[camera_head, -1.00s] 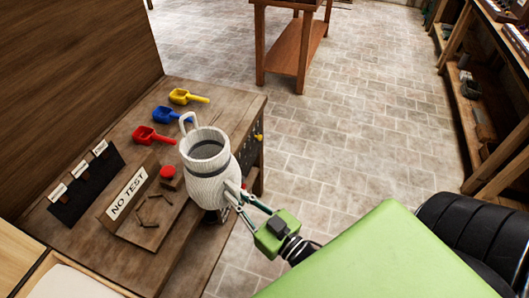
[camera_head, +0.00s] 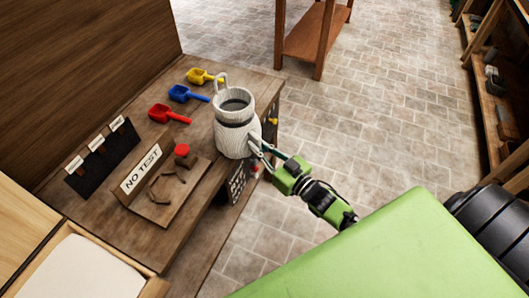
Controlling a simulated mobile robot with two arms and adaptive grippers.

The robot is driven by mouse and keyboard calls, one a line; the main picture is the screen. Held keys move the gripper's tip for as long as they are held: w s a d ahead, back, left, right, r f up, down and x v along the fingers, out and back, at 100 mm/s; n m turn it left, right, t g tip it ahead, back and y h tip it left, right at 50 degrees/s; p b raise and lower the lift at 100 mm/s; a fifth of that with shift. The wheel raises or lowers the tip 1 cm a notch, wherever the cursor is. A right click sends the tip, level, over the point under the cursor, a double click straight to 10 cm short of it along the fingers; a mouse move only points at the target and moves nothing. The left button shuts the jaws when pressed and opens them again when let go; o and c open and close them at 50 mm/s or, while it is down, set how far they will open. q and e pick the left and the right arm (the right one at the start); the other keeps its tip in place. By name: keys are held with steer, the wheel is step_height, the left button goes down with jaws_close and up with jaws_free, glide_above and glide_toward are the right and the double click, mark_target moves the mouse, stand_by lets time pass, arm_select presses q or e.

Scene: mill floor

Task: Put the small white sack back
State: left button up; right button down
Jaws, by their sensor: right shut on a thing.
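The small white sack (camera_head: 233,139) is upright with an open top and a loop at its upper left. It is at the front right edge of the wooden bench (camera_head: 113,225), over or on it; I cannot tell whether it touches the top. My right gripper (camera_head: 257,150) comes in from the right and is shut on the sack's right side. My left gripper is not in view.
Yellow (camera_head: 201,76), blue (camera_head: 184,94) and red (camera_head: 165,114) scoops lie along the bench's back. A "NO TEST" sign (camera_head: 141,169), a red button (camera_head: 182,150) and a dark card holder (camera_head: 103,160) stand on it. A wooden box with a pale filling (camera_head: 80,275) is at lower left. Stone floor (camera_head: 400,130) is open to the right.

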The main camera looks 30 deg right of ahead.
mark_target(247, 138)
steer(key=b+x, duration=0.1)
steer(key=x, duration=0.2)
steer(key=b+x, duration=0.1)
steer(key=x, duration=0.1)
steer(key=shift+w+a+f+b, duration=0.1)
steer(key=shift+w+f+b, duration=0.05)
steer(key=shift+f+b, duration=0.2)
steer(key=shift+f+b+x, duration=0.25)
steer(key=shift+b+x, duration=0.7)
steer(key=shift+x, duration=0.6)
steer(key=shift+f+b+x, duration=0.2)
steer(key=shift+b+x, duration=0.7)
steer(key=shift+x, duration=0.7)
steer(key=shift+f+b, duration=0.5)
steer(key=shift+f, duration=0.25)
steer(key=c, duration=2)
jaws_free()
